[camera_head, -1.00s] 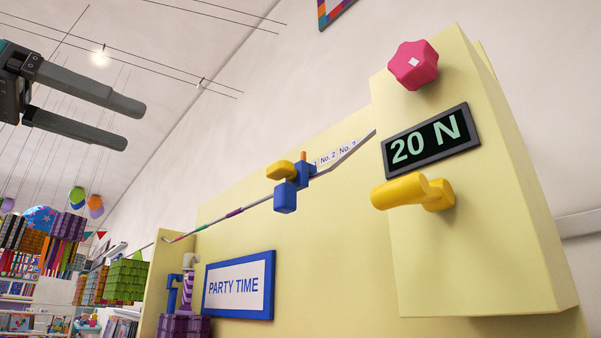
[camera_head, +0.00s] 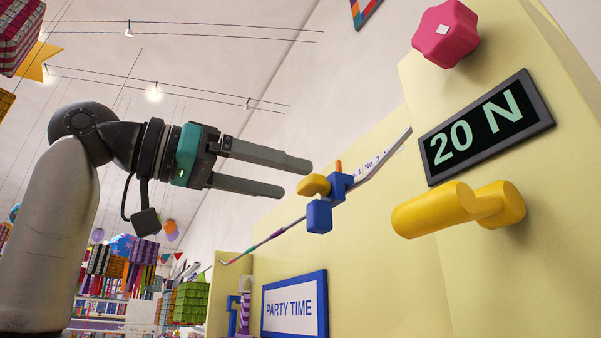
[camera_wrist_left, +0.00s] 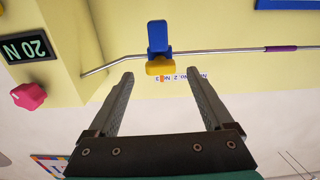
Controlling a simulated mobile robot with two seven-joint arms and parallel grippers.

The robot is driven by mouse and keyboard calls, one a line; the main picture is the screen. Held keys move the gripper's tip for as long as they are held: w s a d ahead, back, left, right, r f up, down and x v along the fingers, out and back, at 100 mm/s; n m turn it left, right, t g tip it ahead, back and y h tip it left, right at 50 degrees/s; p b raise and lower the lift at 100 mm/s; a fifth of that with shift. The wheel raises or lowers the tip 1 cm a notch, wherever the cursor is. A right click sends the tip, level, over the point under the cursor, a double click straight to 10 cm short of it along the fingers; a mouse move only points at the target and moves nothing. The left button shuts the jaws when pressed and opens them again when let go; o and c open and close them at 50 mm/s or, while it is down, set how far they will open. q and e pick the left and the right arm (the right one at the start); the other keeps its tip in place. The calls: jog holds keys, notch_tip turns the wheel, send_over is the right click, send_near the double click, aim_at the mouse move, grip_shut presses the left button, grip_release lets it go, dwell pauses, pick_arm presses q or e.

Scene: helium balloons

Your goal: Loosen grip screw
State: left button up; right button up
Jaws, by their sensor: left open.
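A pink star-shaped grip screw (camera_head: 445,33) with a small white square at its centre sits high on the pale yellow box at upper right. In the left wrist view the grip screw (camera_wrist_left: 28,96) is at the left edge, outside the fingers. My left gripper (camera_head: 297,178) is open and empty, its fingers pointing right. It is well left of and below the grip screw in the head view. In the wrist view my left gripper (camera_wrist_left: 159,77) has its fingers apart below a blue and yellow clamp (camera_wrist_left: 158,45). My right gripper is not in view.
Below the screw are a "20 N" display (camera_head: 487,127) and a thick yellow handle (camera_head: 458,208). A thin bent rod (camera_head: 270,236) carries the blue and yellow clamp (camera_head: 320,214) near my fingertips. A "PARTY TIME" sign (camera_head: 294,306) is below. Balloons and baskets hang at left.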

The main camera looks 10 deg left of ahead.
aim_at(302, 184)
pick_arm(q)
jog(key=shift+p+x, duration=0.35)
jog(key=shift+x, duration=1.5)
grip_shut()
jog(key=shift+n, duration=2.2)
grip_release()
